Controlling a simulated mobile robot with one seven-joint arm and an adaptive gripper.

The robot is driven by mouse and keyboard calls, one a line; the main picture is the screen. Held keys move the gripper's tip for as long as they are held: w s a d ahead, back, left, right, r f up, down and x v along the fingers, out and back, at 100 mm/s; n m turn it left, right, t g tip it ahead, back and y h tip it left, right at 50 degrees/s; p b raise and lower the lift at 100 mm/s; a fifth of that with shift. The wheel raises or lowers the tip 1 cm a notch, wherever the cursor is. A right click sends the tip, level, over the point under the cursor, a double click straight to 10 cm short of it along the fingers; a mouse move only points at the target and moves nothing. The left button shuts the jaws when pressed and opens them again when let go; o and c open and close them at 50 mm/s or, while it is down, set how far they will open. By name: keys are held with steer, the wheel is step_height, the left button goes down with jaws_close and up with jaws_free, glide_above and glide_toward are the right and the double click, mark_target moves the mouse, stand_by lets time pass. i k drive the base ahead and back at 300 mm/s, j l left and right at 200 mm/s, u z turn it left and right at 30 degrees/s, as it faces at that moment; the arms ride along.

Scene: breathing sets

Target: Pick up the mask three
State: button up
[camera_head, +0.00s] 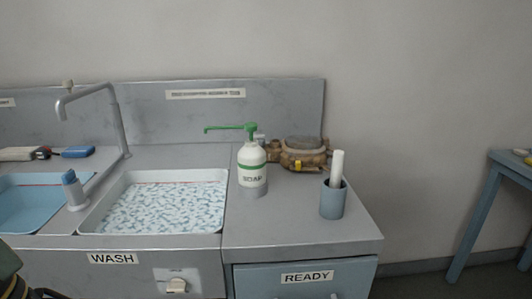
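A brown and grey object with fittings (303,155) lies at the back of the metal counter, right of the sink; it may be a breathing mask. A small yellow tag shows on its front. I cannot read a number on it, so I cannot tell whether it is mask three. The white soap bottle (252,170) with a green pump stands in front of its left end and hides part of it. No other clear mask shows. My gripper is not in view.
A blue-grey cup (333,200) holding a white roll stands right of the bottle. Left are a foamy wash basin (152,236), a tall tap (121,125) and a blue basin (38,232). The counter front (290,232) is clear. A blue table (512,166) stands at far right.

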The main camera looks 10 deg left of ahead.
mark_target(308, 149)
steer(key=i+l+u, duration=0.1)
steer(key=l+u, duration=0.8)
steer(key=l, duration=0.55)
steer(key=k+l+u, duration=0.15)
steer(key=l, duration=1.75)
steer(key=i+l, duration=0.1)
steer(key=i+j, duration=0.15)
steer(key=i, duration=0.65)
